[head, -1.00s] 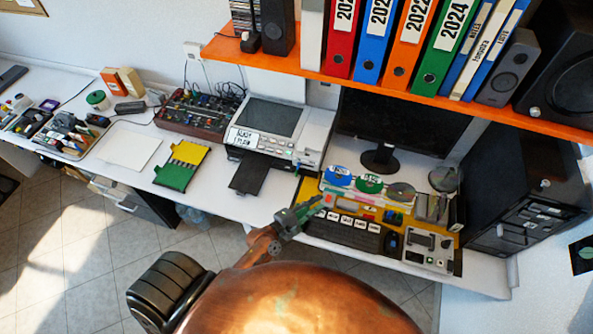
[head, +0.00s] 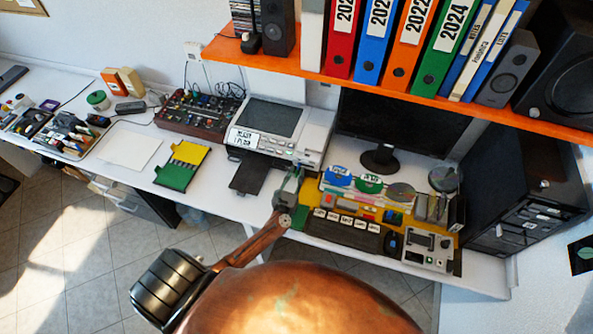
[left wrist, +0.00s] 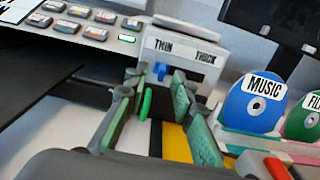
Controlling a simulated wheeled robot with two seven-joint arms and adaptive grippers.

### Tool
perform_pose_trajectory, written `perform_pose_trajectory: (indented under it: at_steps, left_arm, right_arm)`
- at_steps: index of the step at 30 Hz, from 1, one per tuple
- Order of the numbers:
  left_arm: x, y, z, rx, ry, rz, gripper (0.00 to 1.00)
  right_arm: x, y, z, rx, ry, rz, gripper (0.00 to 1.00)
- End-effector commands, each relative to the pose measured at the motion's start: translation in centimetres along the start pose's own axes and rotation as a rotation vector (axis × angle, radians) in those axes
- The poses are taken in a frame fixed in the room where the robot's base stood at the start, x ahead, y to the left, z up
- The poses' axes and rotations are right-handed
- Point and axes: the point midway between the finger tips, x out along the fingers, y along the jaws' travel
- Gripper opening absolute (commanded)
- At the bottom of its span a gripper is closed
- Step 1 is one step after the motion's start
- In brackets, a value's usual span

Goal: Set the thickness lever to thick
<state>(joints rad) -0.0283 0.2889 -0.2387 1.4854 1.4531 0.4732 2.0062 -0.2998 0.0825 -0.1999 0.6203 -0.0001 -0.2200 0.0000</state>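The thickness lever (left wrist: 161,71) is a small blue tab on the front of a pale box (left wrist: 182,50) marked THIN on the left and THICK on the right. The tab stands under the THIN end. My left gripper (left wrist: 155,82) is open, with its two green-grey fingers apart on either side of the tab in the left wrist view. I cannot tell whether a finger touches it. In the head view the left gripper (head: 287,190) is at the desk's front, just below the laminator-like machine (head: 285,125); the lever is not clear there. My right gripper is not in view.
Discs labelled MUSIC (left wrist: 256,103) and another stand in a rack to the right. A keyboard (head: 343,232) and a grey control box (head: 428,248) lie right of the gripper. A black flap (head: 249,174) lies left. An orange shelf (head: 290,66) with binders hangs above.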

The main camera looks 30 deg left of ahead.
Motion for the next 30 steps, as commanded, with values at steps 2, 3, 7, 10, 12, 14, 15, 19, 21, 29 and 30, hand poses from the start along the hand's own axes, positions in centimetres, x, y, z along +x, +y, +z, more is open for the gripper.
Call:
perform_pose_trajectory:
  at_steps: [2, 3, 7, 10, 12, 14, 15, 19, 21, 29, 30]
  left_arm:
    - [0.64, -0.03, 0.03, 0.000, 0.000, 0.000, 0.23]
    - [0.81, -0.03, 0.00, 0.000, 0.000, 0.000, 0.23]
    - [1.03, -0.02, -0.03, -0.001, 0.001, 0.000, 0.23]
    - [1.01, -0.02, -0.03, 0.000, 0.001, 0.000, 0.23]
    - [1.00, -0.02, -0.02, 0.000, 0.001, 0.000, 0.23]
    - [1.00, -0.02, -0.01, 0.000, 0.000, 0.000, 0.19]
    - [1.00, -0.01, -0.01, 0.000, 0.000, 0.000, 0.16]
    - [0.99, 0.00, -0.01, 0.000, 0.000, 0.000, 0.07]
    - [0.98, 0.00, 0.00, 0.000, 0.000, 0.000, 0.03]
    - [0.98, 0.02, 0.00, 0.000, 0.000, 0.000, 0.00]
    - [0.98, 0.02, 0.00, 0.001, 0.000, 0.000, 0.00]
  right_arm:
    - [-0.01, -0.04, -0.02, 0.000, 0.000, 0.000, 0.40]
    - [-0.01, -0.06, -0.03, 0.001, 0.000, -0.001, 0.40]
    - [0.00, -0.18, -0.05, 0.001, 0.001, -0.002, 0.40]
    - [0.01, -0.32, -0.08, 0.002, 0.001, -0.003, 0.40]
    - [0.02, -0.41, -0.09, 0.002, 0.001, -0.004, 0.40]
    - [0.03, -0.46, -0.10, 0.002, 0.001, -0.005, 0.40]
    - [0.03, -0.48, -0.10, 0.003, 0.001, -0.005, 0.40]
    - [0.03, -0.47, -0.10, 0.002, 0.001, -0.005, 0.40]
    - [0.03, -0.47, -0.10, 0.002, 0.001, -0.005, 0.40]
    - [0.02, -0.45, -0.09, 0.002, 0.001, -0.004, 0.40]
    - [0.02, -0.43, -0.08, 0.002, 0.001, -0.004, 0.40]
